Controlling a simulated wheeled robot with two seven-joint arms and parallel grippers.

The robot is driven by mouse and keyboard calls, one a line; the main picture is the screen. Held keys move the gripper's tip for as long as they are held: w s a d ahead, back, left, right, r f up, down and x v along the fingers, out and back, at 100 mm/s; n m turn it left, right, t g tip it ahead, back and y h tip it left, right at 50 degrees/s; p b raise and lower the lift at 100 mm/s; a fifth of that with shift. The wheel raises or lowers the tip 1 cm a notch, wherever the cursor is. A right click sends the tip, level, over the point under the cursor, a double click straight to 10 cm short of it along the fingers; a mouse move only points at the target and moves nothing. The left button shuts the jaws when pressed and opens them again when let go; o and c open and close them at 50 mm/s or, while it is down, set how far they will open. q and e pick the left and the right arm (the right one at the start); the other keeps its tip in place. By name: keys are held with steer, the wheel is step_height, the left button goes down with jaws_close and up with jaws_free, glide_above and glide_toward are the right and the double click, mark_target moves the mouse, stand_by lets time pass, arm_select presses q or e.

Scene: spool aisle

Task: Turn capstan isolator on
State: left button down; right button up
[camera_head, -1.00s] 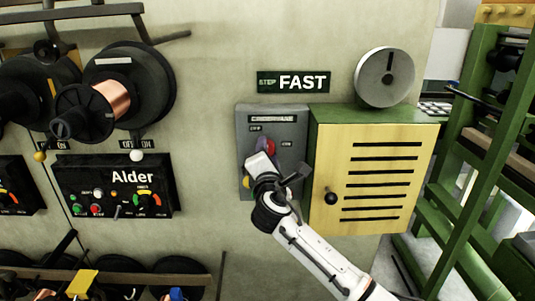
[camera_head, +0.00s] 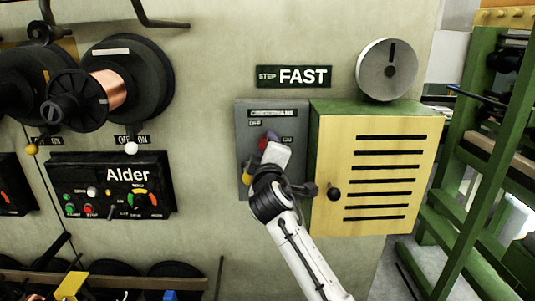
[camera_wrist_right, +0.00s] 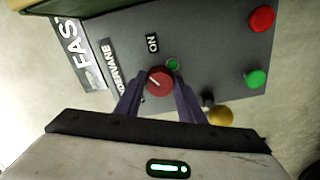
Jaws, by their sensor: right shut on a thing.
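The isolator is a grey panel (camera_head: 245,118) on the wall, with OFF and ON labels and a red rotary knob (camera_wrist_right: 159,82). My right gripper (camera_head: 270,142) reaches up to the panel, and its two dark purple fingers close on the knob's sides. In the right wrist view a white line on the knob points to the upper left. The ON label (camera_wrist_right: 152,43) and a small green-ringed lamp (camera_wrist_right: 173,64) sit just above the knob there. The OFF label (camera_head: 255,123) shows only in the head view. My left gripper is not in view.
A yellow slatted cabinet (camera_head: 378,150) with a black knob (camera_head: 333,194) stands close right of the panel. Left are the Alder control box (camera_head: 125,203) and a copper spool (camera_head: 107,88).

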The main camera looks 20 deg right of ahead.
arm_select(q)
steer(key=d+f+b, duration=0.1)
steer(key=b, duration=0.2)
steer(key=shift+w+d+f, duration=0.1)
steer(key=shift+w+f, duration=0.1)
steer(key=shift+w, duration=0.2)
arm_select(e)
steer(key=m, duration=0.7)
steer(key=shift+a+f, duration=0.1)
steer(key=o, duration=1)
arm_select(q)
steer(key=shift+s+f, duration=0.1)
arm_select(e)
steer(key=shift+o, duration=0.2)
steer(key=shift+s, duration=0.1)
